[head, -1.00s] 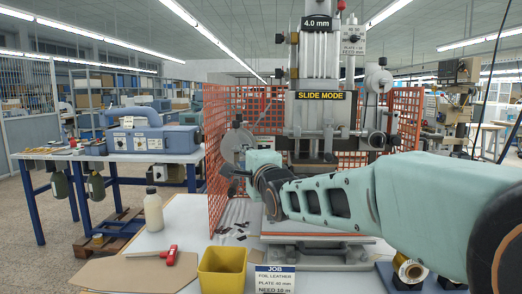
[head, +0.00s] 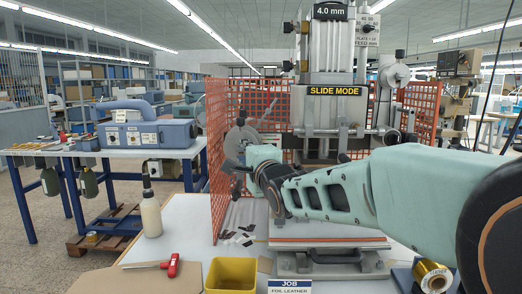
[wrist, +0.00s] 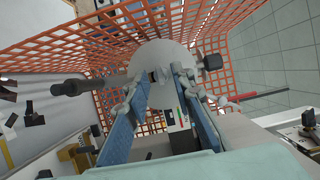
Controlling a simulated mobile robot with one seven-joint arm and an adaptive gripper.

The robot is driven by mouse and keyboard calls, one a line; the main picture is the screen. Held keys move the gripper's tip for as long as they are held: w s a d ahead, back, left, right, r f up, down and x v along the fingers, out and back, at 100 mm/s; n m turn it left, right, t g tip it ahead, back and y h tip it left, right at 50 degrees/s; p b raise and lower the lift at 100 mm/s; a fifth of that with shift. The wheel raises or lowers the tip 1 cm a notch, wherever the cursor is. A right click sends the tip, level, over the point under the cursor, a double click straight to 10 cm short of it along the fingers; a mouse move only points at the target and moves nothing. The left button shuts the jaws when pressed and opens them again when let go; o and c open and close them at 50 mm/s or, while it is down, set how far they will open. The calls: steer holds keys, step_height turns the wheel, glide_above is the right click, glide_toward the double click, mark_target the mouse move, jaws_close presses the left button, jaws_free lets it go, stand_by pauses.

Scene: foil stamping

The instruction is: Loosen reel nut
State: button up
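A pale grey round reel disc (head: 238,143) stands on the left side of the stamping machine (head: 327,65), inside the orange mesh guard. In the wrist view the disc (wrist: 172,56) is straight ahead of my gripper (wrist: 158,80). The two blue fingers are apart, with their tips close to the disc's middle. A small grey hub piece, perhaps the reel nut, shows between the tips; I cannot tell whether they touch it. A dark rod (wrist: 75,88) runs left from the disc and a black knob (wrist: 212,62) sits at its right. In the head view my forearm and wrist partly hide the reel area.
The orange mesh guard (head: 218,150) surrounds the reel closely. A gold foil roll (head: 433,276) is at the lower right.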

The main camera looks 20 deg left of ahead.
steer(key=shift+w+a, duration=0.15)
steer(key=shift+w, duration=0.05)
stand_by(0.3)
jaws_close()
steer(key=shift+r, duration=0.1)
